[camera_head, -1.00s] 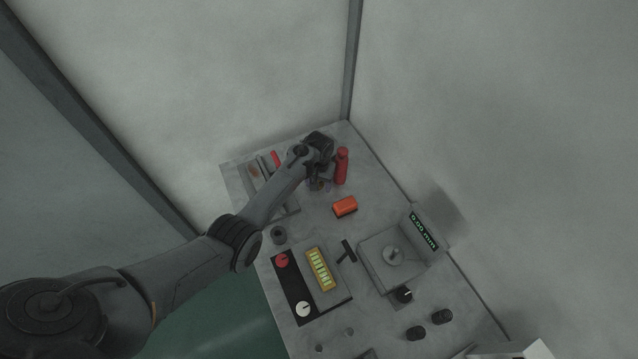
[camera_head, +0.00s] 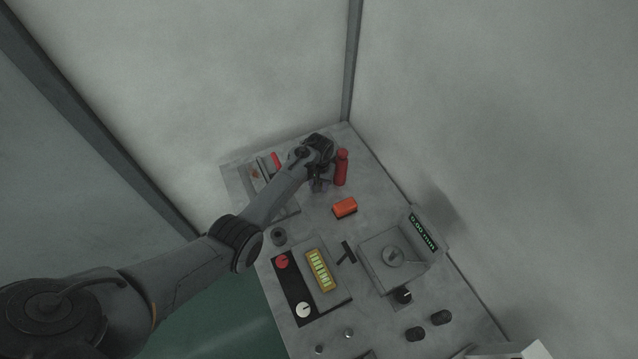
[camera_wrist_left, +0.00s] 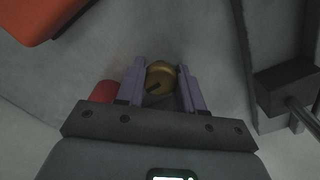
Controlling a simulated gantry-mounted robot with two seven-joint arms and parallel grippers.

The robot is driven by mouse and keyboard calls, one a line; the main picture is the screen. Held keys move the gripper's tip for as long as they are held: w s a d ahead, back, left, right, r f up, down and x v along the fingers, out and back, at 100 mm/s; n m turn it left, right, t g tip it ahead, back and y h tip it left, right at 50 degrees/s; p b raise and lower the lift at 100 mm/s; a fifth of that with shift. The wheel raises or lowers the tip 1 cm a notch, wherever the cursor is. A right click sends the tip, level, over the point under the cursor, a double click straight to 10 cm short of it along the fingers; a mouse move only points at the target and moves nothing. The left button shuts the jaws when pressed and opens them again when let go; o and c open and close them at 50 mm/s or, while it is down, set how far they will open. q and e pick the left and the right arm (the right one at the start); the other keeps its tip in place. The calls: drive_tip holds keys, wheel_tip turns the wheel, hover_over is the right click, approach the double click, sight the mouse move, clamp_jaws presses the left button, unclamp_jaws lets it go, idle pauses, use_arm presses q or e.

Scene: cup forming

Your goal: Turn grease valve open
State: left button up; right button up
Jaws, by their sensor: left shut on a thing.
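A round brass knob (camera_wrist_left: 160,76) with a dark slot or mark shows in the left wrist view; I take it for the grease valve. The two purple fingers of my left gripper (camera_wrist_left: 161,88) stand on either side of it and are shut on it. In the head view my left gripper (camera_head: 320,184) is low over the far part of the bench, just left of a red bottle (camera_head: 342,169). There the arm and gripper hide the knob. My right gripper is in neither view.
An orange block (camera_head: 345,207) lies in front of the gripper and also shows in the left wrist view (camera_wrist_left: 38,18). A display (camera_head: 424,230) stands at the right.

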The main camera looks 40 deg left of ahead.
use_arm(q)
drive_tip(key=shift+r+n+p, duration=0.2)
drive_tip(key=shift+n+p, duration=0.5)
drive_tip(key=shift+n, duration=0.3)
drive_tip(key=shift+n+p, duration=0.35)
drive_tip(key=shift+n, duration=0.55)
drive_tip(key=n, duration=0.2)
drive_tip(key=shift+f+n+p, duration=0.1)
drive_tip(key=shift+n+p, duration=0.2)
drive_tip(key=shift+n, duration=0.1)
drive_tip(key=n, duration=0.2)
drive_tip(key=shift+n, duration=0.3)
drive_tip(key=n, duration=0.3)
drive_tip(key=shift+f+n, duration=0.1)
drive_tip(key=shift+n, duration=0.3)
drive_tip(key=shift+n+b, duration=0.6)
drive_tip(key=shift+n, duration=1.5)
drive_tip(key=o, duration=1)
